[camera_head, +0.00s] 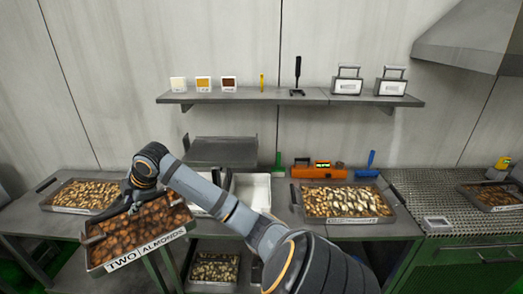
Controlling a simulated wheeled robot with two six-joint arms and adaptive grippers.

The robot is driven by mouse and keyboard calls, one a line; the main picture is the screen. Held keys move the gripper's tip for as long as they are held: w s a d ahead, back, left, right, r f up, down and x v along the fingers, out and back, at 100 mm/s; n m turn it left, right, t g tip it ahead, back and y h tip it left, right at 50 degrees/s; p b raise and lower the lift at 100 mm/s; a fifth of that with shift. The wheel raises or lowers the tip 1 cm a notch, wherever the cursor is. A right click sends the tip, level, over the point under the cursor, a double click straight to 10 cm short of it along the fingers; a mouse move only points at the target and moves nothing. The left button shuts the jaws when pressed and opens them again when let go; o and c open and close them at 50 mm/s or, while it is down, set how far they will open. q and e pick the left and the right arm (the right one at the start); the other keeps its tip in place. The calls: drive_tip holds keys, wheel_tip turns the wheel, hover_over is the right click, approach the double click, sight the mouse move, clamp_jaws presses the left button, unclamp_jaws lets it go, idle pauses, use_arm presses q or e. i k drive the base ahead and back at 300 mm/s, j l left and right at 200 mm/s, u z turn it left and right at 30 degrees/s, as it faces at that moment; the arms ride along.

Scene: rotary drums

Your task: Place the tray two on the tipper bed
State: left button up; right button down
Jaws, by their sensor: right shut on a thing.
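Tray two (143,252) is a shallow metal tray of brown almonds with a front label reading "TWO ALMONDS". It is at the lower left in the head view, held in front of the table edge and slanted in the picture. My right gripper (130,197) is shut on the tray's far left side; my wrist partly hides the grip. A grey raised plate (222,150) stands at the back of the table, behind a white bin; it may be the tipper bed, but I cannot tell for sure. My left gripper is not in view.
A tray of lighter nuts (82,194) lies on the table at the left. A white bin (251,188), an orange device (318,172) and a mixed nut tray (345,203) stand to the right. My right arm crosses in front of the table's middle. A wall shelf (290,97) hangs above.

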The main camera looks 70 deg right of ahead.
sight(221, 151)
drive_tip(key=j+z, duration=0.15)
drive_tip(key=z, duration=0.9)
